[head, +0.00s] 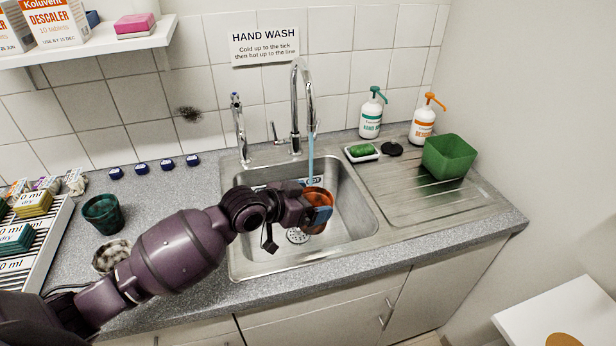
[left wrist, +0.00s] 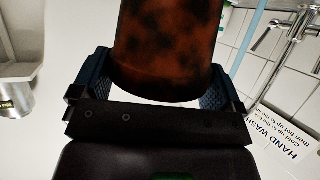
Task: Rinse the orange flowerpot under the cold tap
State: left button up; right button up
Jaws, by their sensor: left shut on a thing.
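My left gripper (head: 317,208) is shut on the orange flowerpot (head: 315,195) and holds it inside the steel sink, above the drain. In the left wrist view the flowerpot (left wrist: 168,45) sits between the blue finger pads and has dark blotches over its side. A tall curved tap (head: 296,105) stands behind the sink. A thin bluish stream of water (head: 311,155) falls from its spout to the pot's far rim; whether it enters the pot is hard to tell. A shorter tap (head: 239,130) with a blue top stands to its left. My right gripper is out of view.
A green square pot (head: 449,156) stands on the drainboard, with a green sponge on a dish (head: 362,152) and two pump bottles behind. A dark teal pot (head: 104,213) and a speckled pot (head: 112,256) stand left of the sink. A HAND WASH sign (head: 264,46) hangs above.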

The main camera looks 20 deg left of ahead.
pick_arm(q)
jog(key=shift+w+a+r+h+p, duration=0.3)
jog(key=shift+w+a+r+p, duration=0.15)
jog(key=shift+w+r, duration=0.35)
jog(key=shift+w+a+m, duration=0.25)
jog(key=shift+w+m, duration=0.05)
jog(key=shift+w, duration=0.15)
jog(key=shift+w+a+f+b, duration=0.1)
jog(key=shift+w+b, duration=0.5)
jog(key=shift+b, duration=0.05)
jog(key=shift+w+a+f+b, duration=0.4)
jog(key=shift+w+a+b, duration=0.15)
jog(key=shift+w+b, duration=1.45)
jog(key=shift+w+a+f+b, duration=0.4)
jog(key=shift+w+a+b, duration=0.1)
jog(key=shift+w+b, duration=1.45)
jog(key=shift+w+a+f+b, duration=0.4)
jog(key=shift+w+a+b, duration=0.15)
jog(key=shift+w+b, duration=1.45)
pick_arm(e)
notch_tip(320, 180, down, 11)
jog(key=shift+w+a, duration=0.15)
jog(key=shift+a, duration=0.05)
